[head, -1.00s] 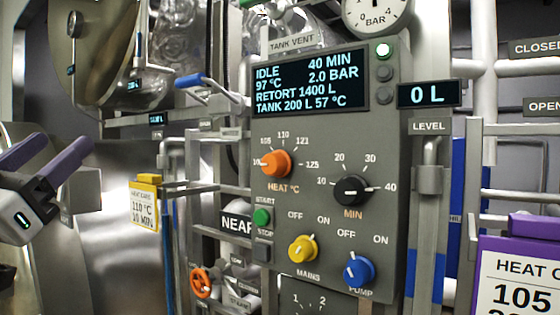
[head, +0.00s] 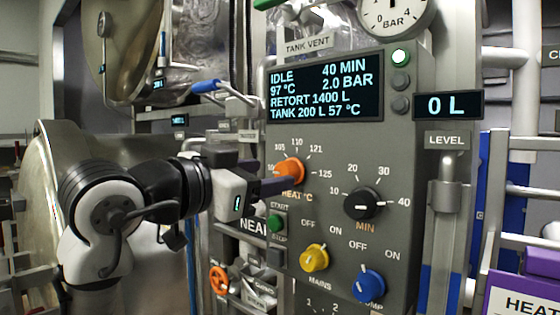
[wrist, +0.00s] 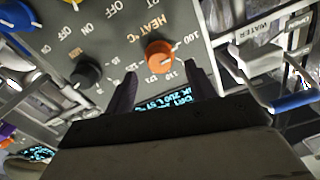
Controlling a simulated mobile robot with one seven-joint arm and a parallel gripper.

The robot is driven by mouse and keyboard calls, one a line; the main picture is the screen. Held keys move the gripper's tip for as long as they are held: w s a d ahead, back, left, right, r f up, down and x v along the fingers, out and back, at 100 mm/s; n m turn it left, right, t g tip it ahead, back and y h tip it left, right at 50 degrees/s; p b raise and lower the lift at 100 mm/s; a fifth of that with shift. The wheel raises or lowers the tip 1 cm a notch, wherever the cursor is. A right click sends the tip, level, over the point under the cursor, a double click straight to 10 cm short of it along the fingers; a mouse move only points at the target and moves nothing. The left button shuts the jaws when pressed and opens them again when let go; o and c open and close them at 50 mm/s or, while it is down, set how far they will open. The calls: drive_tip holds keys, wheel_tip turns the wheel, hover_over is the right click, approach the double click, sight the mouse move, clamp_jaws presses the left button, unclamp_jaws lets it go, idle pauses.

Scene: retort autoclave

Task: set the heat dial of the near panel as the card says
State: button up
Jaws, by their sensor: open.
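The orange heat dial (head: 290,171) is on the grey near panel (head: 335,145), among marks from 100 to 125. Its pointer is too small to read surely. My gripper (head: 279,185) is open at the dial's lower left, one dark finger overlapping the HEAT label. In the wrist view the dial (wrist: 160,54) lies just beyond and between the spread fingers (wrist: 163,84), apart from them. A purple-framed card (head: 525,296) at the lower right shows only "HEAT"; the rest is cut off. The yellow card at the left is hidden by my arm.
The black MIN dial (head: 362,204), yellow MAINS knob (head: 314,257), blue PUMP knob (head: 368,285) and green START button (head: 275,223) surround the heat dial. The display (head: 325,88) reads IDLE, 97 °C, 40 MIN. A blue-handled lever (head: 207,86) sticks out at the panel's left.

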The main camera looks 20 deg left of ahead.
sight(281, 172)
drive_tip(key=shift+p+x, duration=0.5)
drive_tip(key=shift+x, duration=1.55)
drive_tip(key=shift+c, duration=0.4)
drive_tip(key=c, duration=0.9)
